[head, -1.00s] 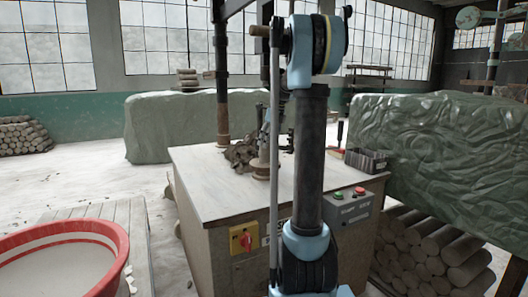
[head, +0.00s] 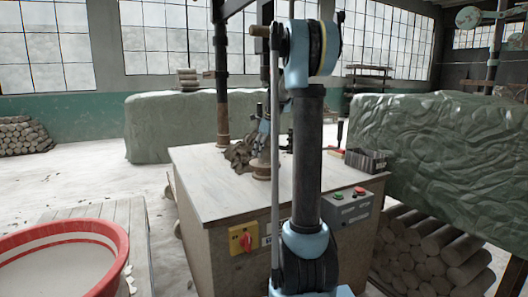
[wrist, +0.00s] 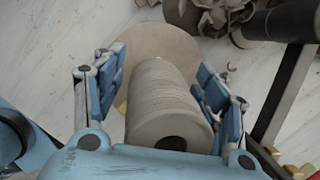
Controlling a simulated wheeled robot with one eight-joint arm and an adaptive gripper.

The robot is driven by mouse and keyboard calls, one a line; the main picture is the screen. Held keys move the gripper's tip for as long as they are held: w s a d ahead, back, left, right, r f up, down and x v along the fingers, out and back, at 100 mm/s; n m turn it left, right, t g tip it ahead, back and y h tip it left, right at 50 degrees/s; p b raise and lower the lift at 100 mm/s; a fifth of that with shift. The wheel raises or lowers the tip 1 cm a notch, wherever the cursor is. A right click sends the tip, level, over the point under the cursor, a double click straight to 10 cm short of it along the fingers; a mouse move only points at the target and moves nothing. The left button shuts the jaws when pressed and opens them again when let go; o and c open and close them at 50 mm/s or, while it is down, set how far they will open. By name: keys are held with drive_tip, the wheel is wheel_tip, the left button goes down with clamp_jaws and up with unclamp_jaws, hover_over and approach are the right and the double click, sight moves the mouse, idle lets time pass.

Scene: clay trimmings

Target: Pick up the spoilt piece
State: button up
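A grey, ridged cylinder with a dark hole in its near end (wrist: 165,105) shows in the wrist view, over a round tan disc (wrist: 150,42). I see no mark that confirms it as the spoilt piece. My gripper (wrist: 160,85) is open, with one blue-padded finger on each side of the cylinder. A gap shows at the left finger; contact at the right finger is hard to judge. In the head view my gripper is small and partly hidden behind my arm, above the worktop (head: 215,190).
A dark bin (head: 366,160) and control box (head: 348,207) are to the right. A red-rimmed basin (head: 120,245) stands front left. The worktop's left part is clear.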

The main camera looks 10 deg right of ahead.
drive_tip(key=c, duration=1.1)
drive_tip(key=shift+r, duration=0.1)
